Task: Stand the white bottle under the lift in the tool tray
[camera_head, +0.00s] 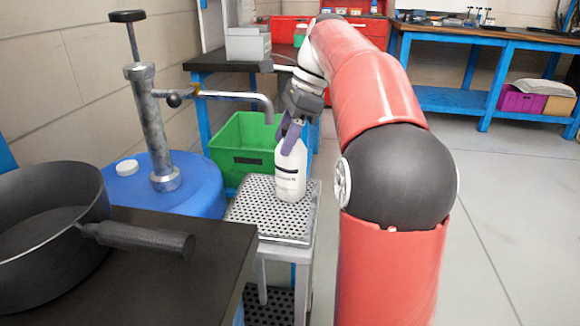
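The white bottle (291,172) with a dark label line stands upright, its base at or just over the perforated metal top (262,212) of a small stand. My gripper (291,136) reaches down from above with purple fingers at the bottle's neck. The fingers hide the bottle's top, and I cannot tell whether they press on it. I cannot tell for certain which thing is the tool tray; the perforated top looks like a shallow metal tray. I cannot make out the lift.
A green crate (240,143) is behind the stand. A blue drum (150,192) with a hand pump (150,120) is at left; its spout reaches toward the bottle. A black pan (45,225) sits on a dark table (170,280) in front. Floor at right is clear.

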